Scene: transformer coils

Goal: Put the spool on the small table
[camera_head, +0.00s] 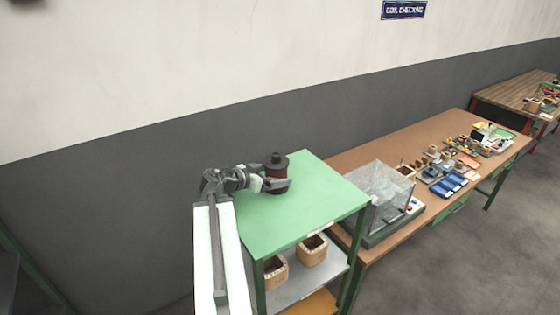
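The spool (277,165) is dark reddish brown with a black top and a small knob. It is upright over the green top of the small table (315,200), near its back left edge. My gripper (277,184) reaches in from the left at the spool's lower part. One light grey finger crosses the front of the spool; the other finger is hidden behind it. I cannot tell whether the fingers press on the spool, or whether its base touches the table top.
Wooden boxes (312,250) stand on the shelf under the table top. A clear-covered machine (378,195) stands close to the right on a long brown workbench (455,130) with blue bins (447,186) and small parts. A grey wall runs behind. Most of the green top is clear.

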